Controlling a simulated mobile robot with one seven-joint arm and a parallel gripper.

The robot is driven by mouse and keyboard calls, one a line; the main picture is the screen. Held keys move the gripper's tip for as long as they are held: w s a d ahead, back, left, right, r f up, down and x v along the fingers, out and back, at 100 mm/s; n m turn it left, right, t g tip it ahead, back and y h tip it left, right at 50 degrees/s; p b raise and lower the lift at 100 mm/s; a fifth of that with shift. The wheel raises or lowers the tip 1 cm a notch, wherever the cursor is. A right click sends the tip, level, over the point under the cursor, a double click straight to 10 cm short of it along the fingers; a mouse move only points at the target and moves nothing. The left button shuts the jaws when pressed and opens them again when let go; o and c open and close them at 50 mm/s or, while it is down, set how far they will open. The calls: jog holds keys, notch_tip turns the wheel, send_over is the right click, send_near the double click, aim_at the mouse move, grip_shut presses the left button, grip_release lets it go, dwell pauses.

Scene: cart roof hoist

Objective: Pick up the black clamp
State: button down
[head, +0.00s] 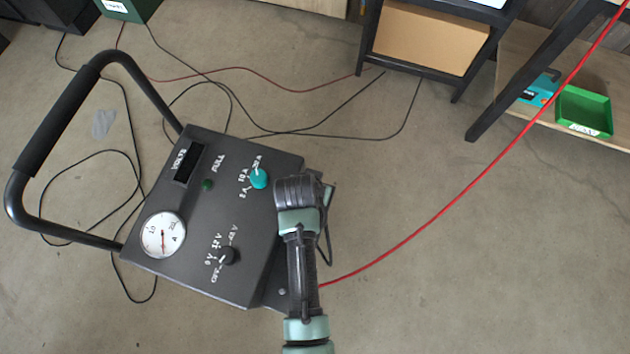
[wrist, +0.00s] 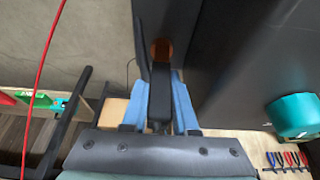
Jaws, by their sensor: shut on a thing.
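The black clamp (wrist: 160,105) is between the two blue fingers of my gripper (wrist: 160,88) in the wrist view. The gripper is shut on it. A copper-coloured part (wrist: 161,50) shows at the clamp's far end, in front of the dark side of the charger. I cannot tell whether the clamp touches the charger. In the head view my arm reaches up to the right edge of the dark charger (head: 205,232), and its end hides the fingers and most or all of the clamp.
The charger has a teal knob (head: 259,178), a round gauge (head: 164,235) and a bent handle (head: 45,125). A red cable (head: 440,205) runs past the right of my arm. Black cables lie on the floor. A table with a green tray (head: 584,112) stands at upper right.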

dwell(0.3)
notch_tip(320, 180, up, 10)
jog(key=shift+r+p, duration=0.1)
jog(key=shift+p, duration=0.9)
jog(key=shift+p, duration=0.35)
